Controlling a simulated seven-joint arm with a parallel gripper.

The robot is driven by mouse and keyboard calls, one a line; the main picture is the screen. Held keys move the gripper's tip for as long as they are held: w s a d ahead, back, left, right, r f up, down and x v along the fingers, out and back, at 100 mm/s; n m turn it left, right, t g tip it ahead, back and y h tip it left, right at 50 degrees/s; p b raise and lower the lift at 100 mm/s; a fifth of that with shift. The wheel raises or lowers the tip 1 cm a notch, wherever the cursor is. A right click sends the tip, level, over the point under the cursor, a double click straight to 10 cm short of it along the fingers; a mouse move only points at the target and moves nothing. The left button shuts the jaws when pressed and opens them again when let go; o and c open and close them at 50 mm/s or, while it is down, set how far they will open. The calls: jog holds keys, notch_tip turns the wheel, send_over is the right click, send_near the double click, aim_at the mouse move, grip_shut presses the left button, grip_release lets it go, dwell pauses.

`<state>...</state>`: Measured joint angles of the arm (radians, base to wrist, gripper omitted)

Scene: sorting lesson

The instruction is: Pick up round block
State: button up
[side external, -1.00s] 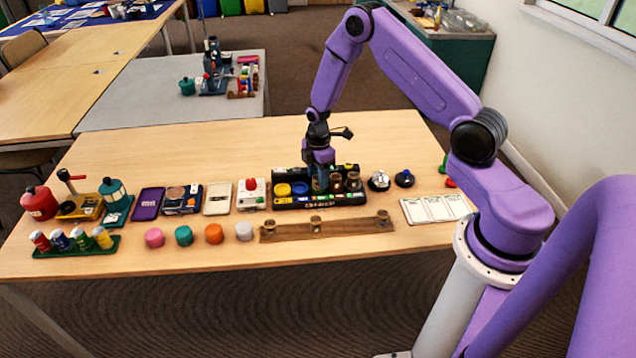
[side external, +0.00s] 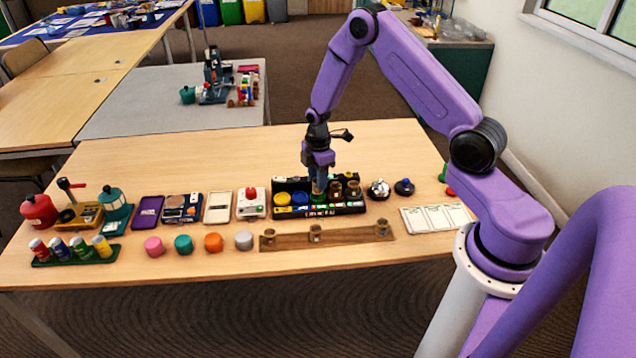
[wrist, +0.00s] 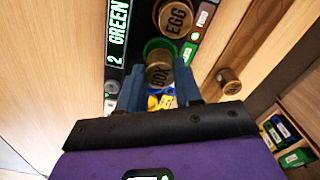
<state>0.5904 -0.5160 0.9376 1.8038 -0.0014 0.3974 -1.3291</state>
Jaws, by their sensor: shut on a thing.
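My gripper (side external: 319,188) points down over the black tray (side external: 350,209) at the middle of the table. In the wrist view my gripper (wrist: 158,75) has its two blue fingers on either side of a brown round block marked BOX (wrist: 159,74), shut on it. The block is upright at a green ring-shaped cup (wrist: 150,45); I cannot tell whether it is clear of the cup. In the side view the green cup (side external: 319,197) shows under the fingertips. Another round block, marked EGG (wrist: 176,17), stands beside it in the tray.
Yellow (side external: 283,199) and blue (side external: 300,200) cups stand left of the green one. Two brown round blocks (side external: 353,188) stand close on the right. A wooden rail (side external: 345,235) with round brown pieces lies in front. The table behind the tray is clear.

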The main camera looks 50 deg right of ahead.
jog(key=s+a+r, duration=0.3)
jog(key=s+r, duration=0.8)
jog(key=s, duration=0.2)
jog(key=shift+s, duration=0.4)
jog(key=shift+f, duration=0.1)
jog(key=w+f, duration=0.3)
jog(key=w, duration=0.5)
jog(key=w+f, duration=0.2)
jog(key=w, duration=0.6)
jog(key=shift+w+a+f, duration=0.1)
jog(key=shift+w+f, duration=0.15)
jog(key=shift+f, duration=0.9)
jog(key=shift+w+a+f, duration=0.1)
jog(key=shift+w+f, duration=0.15)
jog(key=shift+f, duration=0.85)
jog(key=shift+w+a+f, duration=0.1)
jog(key=shift+w+f, duration=0.15)
jog(key=shift+f, duration=0.9)
jog(key=shift+f, duration=0.55)
